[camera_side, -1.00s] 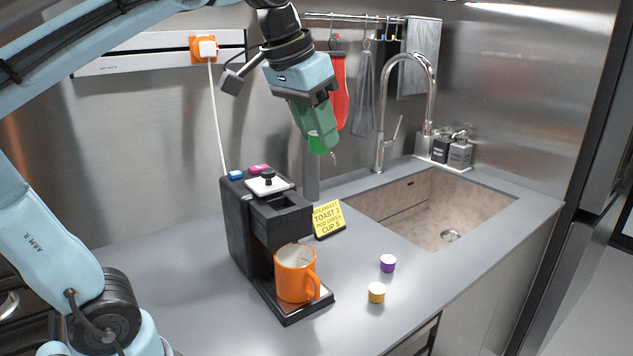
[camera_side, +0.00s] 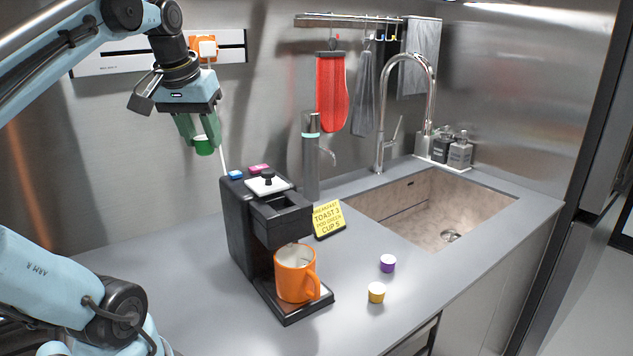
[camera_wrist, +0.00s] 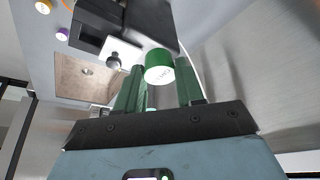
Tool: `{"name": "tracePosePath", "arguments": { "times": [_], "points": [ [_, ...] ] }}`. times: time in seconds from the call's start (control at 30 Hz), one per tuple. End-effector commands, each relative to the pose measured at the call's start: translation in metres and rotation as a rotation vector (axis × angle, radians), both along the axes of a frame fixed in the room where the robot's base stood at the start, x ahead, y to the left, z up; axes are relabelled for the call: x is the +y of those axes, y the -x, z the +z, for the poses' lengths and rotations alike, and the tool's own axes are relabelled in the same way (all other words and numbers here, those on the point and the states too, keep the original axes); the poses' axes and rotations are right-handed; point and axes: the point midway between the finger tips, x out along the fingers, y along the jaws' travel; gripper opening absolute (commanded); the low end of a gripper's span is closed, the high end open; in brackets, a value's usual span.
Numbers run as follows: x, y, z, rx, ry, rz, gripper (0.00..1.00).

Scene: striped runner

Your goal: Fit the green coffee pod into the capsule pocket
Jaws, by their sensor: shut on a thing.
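My gripper (camera_side: 201,138) is shut on the green coffee pod (camera_side: 204,147), whose lower part shows below the fingertips. In the wrist view the pod (camera_wrist: 159,68) sits at the ends of the green fingers, its pale lid edge showing. I hold it in the air, left of and above the black coffee machine (camera_side: 240,225), clear of it. The capsule pocket seems to be the dark square recess (camera_side: 281,204) in the machine's front top; its inside is hard to make out. The machine's top also shows in the wrist view (camera_wrist: 90,22).
A knobbed white lid (camera_side: 268,186) and blue (camera_side: 235,175) and pink (camera_side: 259,168) pods are on the machine. An orange mug (camera_side: 295,275) stands under its spout. A yellow sign (camera_side: 328,217), purple pod (camera_side: 388,263) and yellow pod (camera_side: 377,292) are on the counter. The sink (camera_side: 430,215) is right.

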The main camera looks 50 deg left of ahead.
Motion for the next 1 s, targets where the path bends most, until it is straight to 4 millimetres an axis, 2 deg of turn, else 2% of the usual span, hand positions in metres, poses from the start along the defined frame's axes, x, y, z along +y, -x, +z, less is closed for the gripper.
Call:
{"name": "tracePosePath", "arguments": {
  "times": [0.37,0.7,1.0],
  "points": [
    [0.000,-0.001,-0.046,0.000,0.000,-0.003,0.09],
    [0.000,-0.001,-0.118,0.000,0.000,-0.003,0.09],
    [0.000,-0.001,-0.172,0.000,0.000,-0.003,0.09]
  ]
}}
